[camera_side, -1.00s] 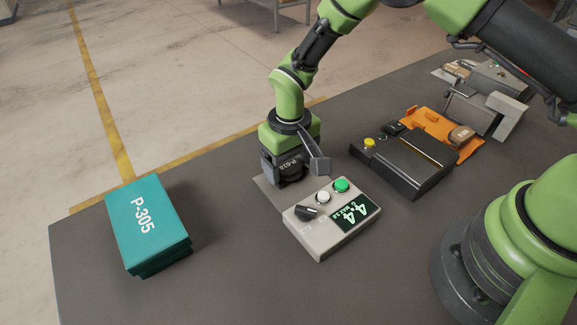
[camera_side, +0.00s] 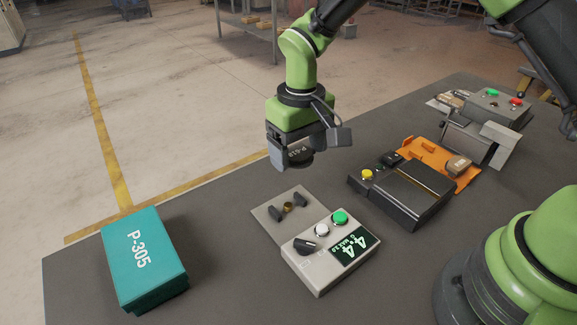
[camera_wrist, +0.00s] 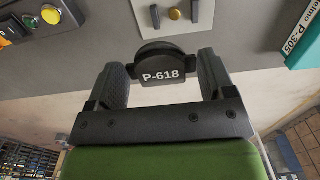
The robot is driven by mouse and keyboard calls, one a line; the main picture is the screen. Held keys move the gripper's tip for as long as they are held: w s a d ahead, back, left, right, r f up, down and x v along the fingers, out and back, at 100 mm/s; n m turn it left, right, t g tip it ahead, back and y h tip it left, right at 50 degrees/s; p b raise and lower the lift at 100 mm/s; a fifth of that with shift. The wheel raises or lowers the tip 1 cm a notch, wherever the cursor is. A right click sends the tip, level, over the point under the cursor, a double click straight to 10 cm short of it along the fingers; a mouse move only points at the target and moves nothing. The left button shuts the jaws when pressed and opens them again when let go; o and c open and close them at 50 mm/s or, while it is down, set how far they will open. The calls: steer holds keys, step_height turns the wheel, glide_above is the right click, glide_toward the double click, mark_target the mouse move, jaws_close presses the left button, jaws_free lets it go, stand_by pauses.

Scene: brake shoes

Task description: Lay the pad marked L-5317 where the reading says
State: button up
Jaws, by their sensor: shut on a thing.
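My gripper (camera_side: 300,158) is shut on a dark rounded pad (camera_wrist: 165,68) marked P-618 and holds it in the air above the measuring device's plate. The grey measuring device (camera_side: 318,270) has a lit display (camera_side: 352,249) reading 4.4, with a smaller line that seems to give a MAX value. Its flat plate (camera_side: 268,215) carries two dark posts and a brass stud and holds no pad. No marking L-5317 is readable in either view.
A teal box (camera_side: 145,260) marked P-305 stands at the front left. A black slotted box (camera_side: 405,195) with a yellow button stands right of the measuring device. A grey machine (camera_side: 495,110) with green and red buttons is at the back right. The table between teal box and device is clear.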

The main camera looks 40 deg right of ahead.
steer(key=s+d, duration=0.4)
steer(key=d, duration=0.7)
glide_toward(417, 183)
steer(key=shift+w+a+f, duration=0.15)
steer(key=shift+w+f, duration=0.05)
steer(key=shift+s+f, duration=0.15)
steer(key=shift+s, duration=0.05)
steer(key=shift+f, duration=3)
steer(key=shift+f, duration=0.3)
steer(key=o, duration=1)
steer(key=shift+o, duration=0.2)
step_height(417, 183, up, 10)
